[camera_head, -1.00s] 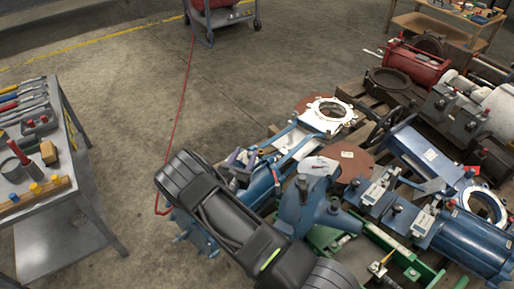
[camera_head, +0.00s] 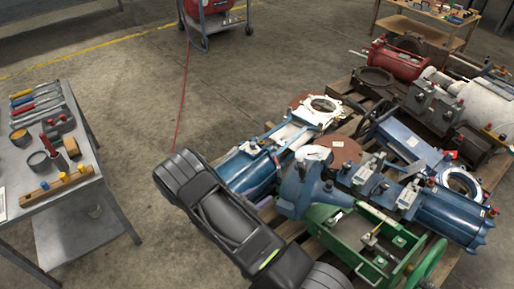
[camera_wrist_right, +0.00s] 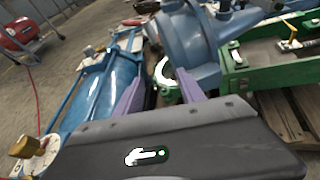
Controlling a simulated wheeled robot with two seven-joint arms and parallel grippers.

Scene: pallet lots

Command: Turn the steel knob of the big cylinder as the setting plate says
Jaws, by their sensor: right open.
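A blue cylinder (camera_head: 252,172) with a white flange lies on the left of the pallet. Another blue cylinder (camera_head: 455,218) lies at the right. I cannot tell which is the big one, and I make out no steel knob for certain. A small white plate (camera_head: 410,196) sits by the right cylinder; its marking is too small to read. A brass-coloured knob (camera_wrist_right: 26,147) stands on a pale round face at the lower left of the wrist view. My right gripper (camera_wrist_right: 163,88) is open and empty, its purple fingers apart; in the head view my black arm mostly hides it. My left gripper is out of view.
A blue valve body (camera_head: 304,190) and a green frame (camera_head: 345,232) stand close to my right gripper. A grey tool table (camera_head: 75,190) is at the left. A red hose (camera_head: 181,95) crosses the open floor between table and pallet.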

